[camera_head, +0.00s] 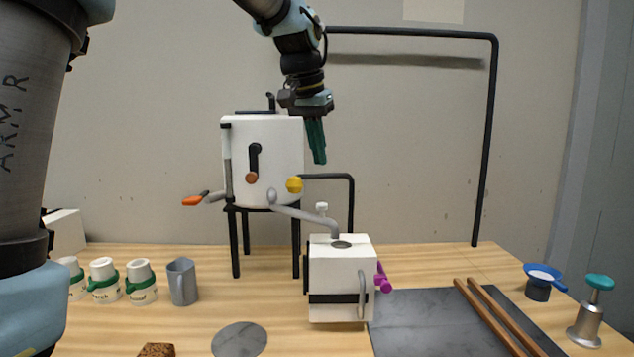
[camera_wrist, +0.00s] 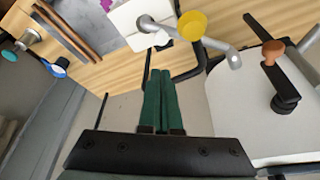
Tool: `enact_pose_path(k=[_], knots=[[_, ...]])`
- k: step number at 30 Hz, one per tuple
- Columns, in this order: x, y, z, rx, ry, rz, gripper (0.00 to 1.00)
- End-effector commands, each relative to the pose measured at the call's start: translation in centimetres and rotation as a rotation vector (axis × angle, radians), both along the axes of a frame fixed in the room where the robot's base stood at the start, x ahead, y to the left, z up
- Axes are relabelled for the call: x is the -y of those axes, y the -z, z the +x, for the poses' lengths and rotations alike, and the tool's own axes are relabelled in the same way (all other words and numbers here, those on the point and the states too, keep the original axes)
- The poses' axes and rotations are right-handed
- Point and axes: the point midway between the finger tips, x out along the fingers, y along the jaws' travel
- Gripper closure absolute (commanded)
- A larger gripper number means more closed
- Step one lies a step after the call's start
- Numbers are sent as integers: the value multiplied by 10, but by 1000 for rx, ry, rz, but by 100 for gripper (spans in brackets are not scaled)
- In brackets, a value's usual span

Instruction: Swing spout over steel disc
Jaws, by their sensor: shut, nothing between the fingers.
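The spout (camera_head: 300,214) is a grey pipe at the lower front of a white tank (camera_head: 275,150) on black legs. Its bent end points down over the round top of a white box (camera_head: 322,277), not over the steel disc. The spout also shows in the wrist view (camera_wrist: 215,46), beside a yellow knob (camera_wrist: 192,25). The steel disc (camera_head: 239,340) lies flat on the table at the front, left of the box, and is not seen in the wrist view. My gripper (camera_head: 319,161) is shut and empty, its green fingers pointing down above and right of the yellow knob; they also show in the wrist view (camera_wrist: 162,75).
A black pipe (camera_head: 353,200) bends down behind the box. An orange-tipped lever (camera_head: 195,200) juts left from the tank. White cups (camera_head: 140,283) and a grey mug (camera_head: 182,282) stand left. A dark slab (camera_head: 430,325) with wooden strips lies right. Bare table surrounds the disc.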

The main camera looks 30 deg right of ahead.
Motion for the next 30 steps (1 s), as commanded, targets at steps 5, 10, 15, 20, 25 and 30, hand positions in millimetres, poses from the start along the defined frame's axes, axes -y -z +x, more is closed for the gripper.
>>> enact_pose_path(k=[5, 10, 15, 20, 25, 30], knots=[[6, 19, 3, -3, 1, 4, 100], [14, 49, 9, -3, 1, 5, 100], [22, 74, 15, -3, -1, 3, 100], [26, 88, 18, -1, -1, 1, 100], [27, 92, 19, 0, -1, 0, 100], [27, 93, 19, 0, -1, 0, 100]])
